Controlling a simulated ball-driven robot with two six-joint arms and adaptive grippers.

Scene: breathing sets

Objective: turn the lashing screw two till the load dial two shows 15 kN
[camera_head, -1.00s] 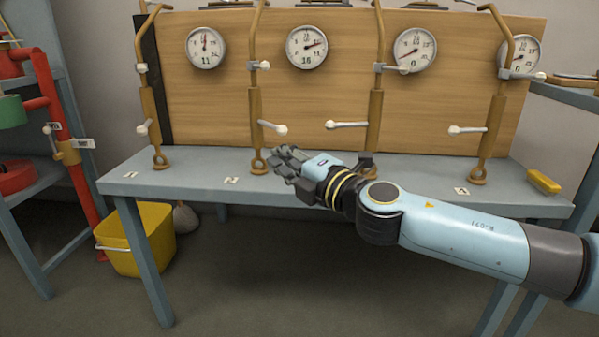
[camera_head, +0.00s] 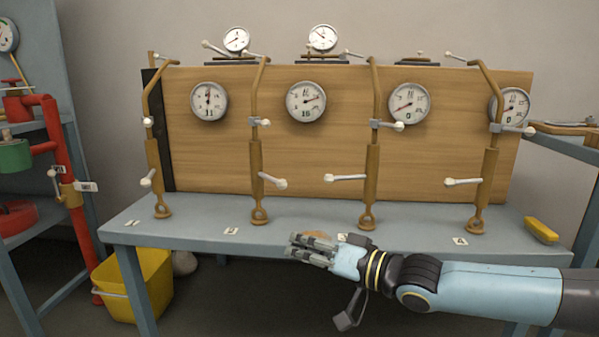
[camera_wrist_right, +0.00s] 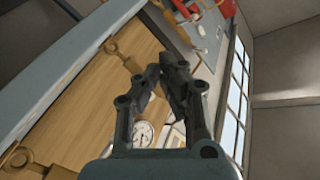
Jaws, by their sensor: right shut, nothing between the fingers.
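Lashing screw two (camera_head: 257,165) is a bronze upright turnbuckle behind the bench label 2 (camera_head: 231,231). Its white-knobbed handle (camera_head: 272,181) sticks out to the right and slightly down. Load dial two (camera_head: 306,102) is a round white gauge on the wooden board, right of the screw's upper part. Its needle points right, slightly upward, and the number 16 shows on its lower face. My right gripper (camera_head: 300,246) is shut and empty at the bench's front edge, below and right of the screw's foot, apart from it. Its dark fingers (camera_wrist_right: 165,80) also show in the wrist view. My left gripper is not in view.
Similar screws stand on both sides: one (camera_head: 153,165) left, two (camera_head: 372,170) (camera_head: 485,175) right, each with handles sticking out. A yellow block (camera_head: 541,230) lies at the bench's right end. A yellow bucket (camera_head: 150,285) stands below left. The bench's front strip (camera_head: 190,232) is mostly clear.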

